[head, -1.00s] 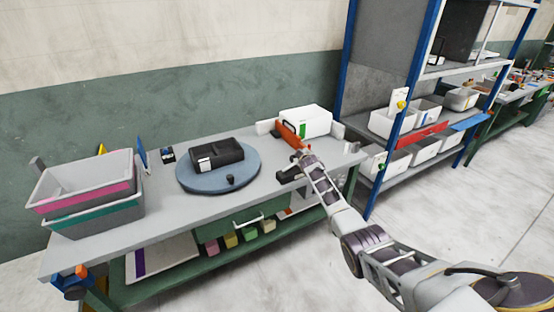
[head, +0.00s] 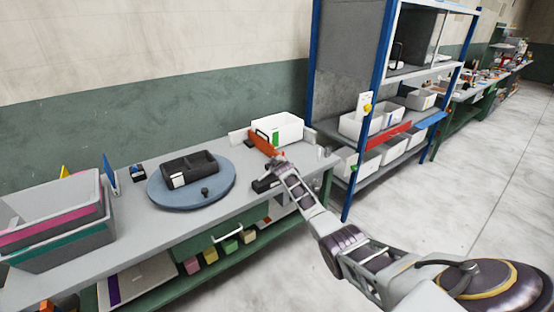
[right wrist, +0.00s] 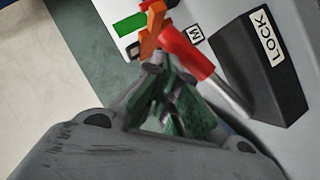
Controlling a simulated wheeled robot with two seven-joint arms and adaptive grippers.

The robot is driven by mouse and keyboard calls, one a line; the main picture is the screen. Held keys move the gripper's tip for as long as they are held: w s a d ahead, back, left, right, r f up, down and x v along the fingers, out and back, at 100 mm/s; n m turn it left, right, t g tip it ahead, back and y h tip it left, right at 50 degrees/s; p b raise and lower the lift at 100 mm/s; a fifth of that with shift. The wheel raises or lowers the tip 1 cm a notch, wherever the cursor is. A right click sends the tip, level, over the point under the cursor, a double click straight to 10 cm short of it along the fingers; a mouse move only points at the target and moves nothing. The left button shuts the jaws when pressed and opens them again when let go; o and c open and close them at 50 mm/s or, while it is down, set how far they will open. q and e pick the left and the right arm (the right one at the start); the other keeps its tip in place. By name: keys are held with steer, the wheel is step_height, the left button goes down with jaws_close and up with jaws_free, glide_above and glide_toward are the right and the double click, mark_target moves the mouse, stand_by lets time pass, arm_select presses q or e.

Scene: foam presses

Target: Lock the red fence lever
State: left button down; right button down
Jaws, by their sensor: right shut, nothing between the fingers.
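The red fence lever (right wrist: 190,52) shows in the right wrist view as a red grip on a pale metal rod that slants down right beside a black block (right wrist: 285,85) marked LOCK. The grip points up left, away from the LOCK label. My right gripper (right wrist: 160,72) is shut and empty, its tips close to the left of the grip; I cannot tell if they touch. In the head view my right gripper (head: 277,164) is by the orange-red fence (head: 264,141), above the black block (head: 265,184). The lever is too small to make out there. My left gripper is not in view.
A blue-grey round plate (head: 222,194) holds a black part (head: 190,167) on the workbench. A white bin (head: 279,127) stands behind the fence. Stacked grey bins (head: 95,230) are at the left. A blue-post shelf (head: 379,70) rises at the right, with open floor in front.

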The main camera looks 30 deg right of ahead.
steer(key=s+a+r+p, duration=0.2)
steer(key=s+r+p, duration=0.1)
steer(key=s+r, duration=0.5)
steer(key=shift+s+a+r, duration=0.2)
steer(key=shift+s, duration=0.4)
stand_by(1.0)
stand_by(0.5)
